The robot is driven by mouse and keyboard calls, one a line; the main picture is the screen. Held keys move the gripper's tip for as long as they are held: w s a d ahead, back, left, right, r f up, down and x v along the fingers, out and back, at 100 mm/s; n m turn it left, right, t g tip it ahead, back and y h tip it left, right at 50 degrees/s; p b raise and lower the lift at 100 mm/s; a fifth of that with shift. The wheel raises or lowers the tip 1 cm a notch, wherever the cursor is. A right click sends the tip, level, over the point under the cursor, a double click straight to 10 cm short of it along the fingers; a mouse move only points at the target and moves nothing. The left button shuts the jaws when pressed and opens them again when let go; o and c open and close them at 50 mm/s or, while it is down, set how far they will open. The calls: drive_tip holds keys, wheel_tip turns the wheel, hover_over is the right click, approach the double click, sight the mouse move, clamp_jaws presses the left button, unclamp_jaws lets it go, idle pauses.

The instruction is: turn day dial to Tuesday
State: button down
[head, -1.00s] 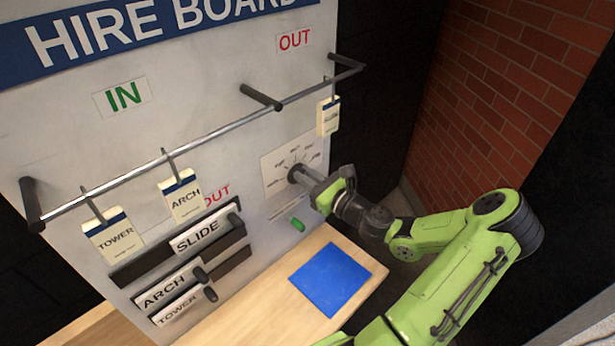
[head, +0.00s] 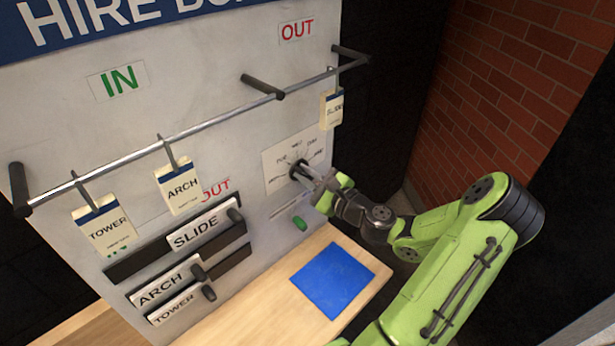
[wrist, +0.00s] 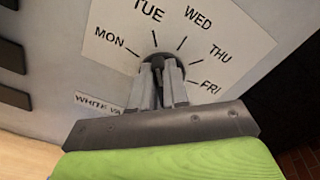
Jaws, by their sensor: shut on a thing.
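The day dial is a dark round knob (head: 296,169) on a white card (head: 272,157) fixed to the board. In the wrist view the card (wrist: 237,44) reads MON, TUE, WED, THU and FRI in an arc around the knob (wrist: 152,57). My gripper (head: 307,173) reaches the dial from the right, and its two pale fingers (wrist: 160,75) are shut on the knob. The fingers hide much of the knob, and I cannot tell which day its pointer faces.
A rail (head: 215,125) with hanging tags runs above the dial. Slots with SLIDE (head: 195,231), ARCH and TOWER plates are at left. A green peg (head: 300,224) is below the dial. A blue square (head: 333,281) lies on the wooden shelf (head: 262,312). A brick wall stands right.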

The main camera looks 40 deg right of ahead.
drive_tip(key=shift+r, duration=0.1)
drive_tip(key=c, duration=1.1)
unclamp_jaws()
drive_tip(key=shift+w, duration=0.1)
drive_tip(key=s, duration=0.8)
drive_tip(key=s+b, duration=0.1)
drive_tip(key=s, duration=0.7)
drive_tip(key=shift+d, duration=0.2)
drive_tip(key=shift+w, duration=0.1)
